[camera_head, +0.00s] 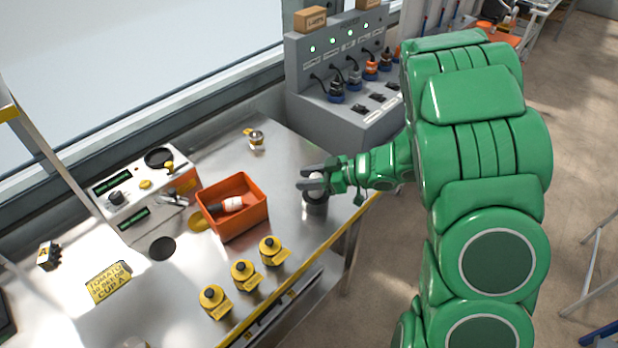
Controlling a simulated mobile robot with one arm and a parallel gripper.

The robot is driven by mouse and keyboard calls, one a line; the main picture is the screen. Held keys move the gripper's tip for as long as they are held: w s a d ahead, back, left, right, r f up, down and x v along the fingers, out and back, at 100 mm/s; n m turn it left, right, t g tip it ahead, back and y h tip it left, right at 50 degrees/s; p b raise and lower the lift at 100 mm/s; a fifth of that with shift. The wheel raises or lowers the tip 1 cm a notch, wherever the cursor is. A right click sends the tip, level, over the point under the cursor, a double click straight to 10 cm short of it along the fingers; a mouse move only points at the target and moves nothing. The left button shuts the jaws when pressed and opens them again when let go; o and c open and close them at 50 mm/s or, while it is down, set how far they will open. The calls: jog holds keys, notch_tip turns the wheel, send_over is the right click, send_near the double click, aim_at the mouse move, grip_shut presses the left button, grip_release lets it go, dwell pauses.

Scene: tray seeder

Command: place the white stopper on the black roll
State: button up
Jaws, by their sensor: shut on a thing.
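My gripper (308,182) reaches in from the right over the steel table. Its dark jaws are closed on a small pale piece, the white stopper (317,177), mostly hidden by the fingers. Directly below the jaws is a dark upright cylinder, the black roll (315,206), near the table's right edge. From this view the stopper looks right over the roll's top; I cannot tell whether they touch.
An orange bin (240,232) holding a white-and-dark bottle stands left of my gripper. Several yellow-capped pots (245,274) line the front edge. A small metal-and-yellow item (256,141) lies behind. A grey socket box (335,115) stands at the back.

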jog(key=shift+f, duration=0.1)
jog(key=o, duration=1.1)
jog(key=shift+c, duration=0.2)
jog(key=v, duration=1.2)
jog(key=shift+r, duration=0.25)
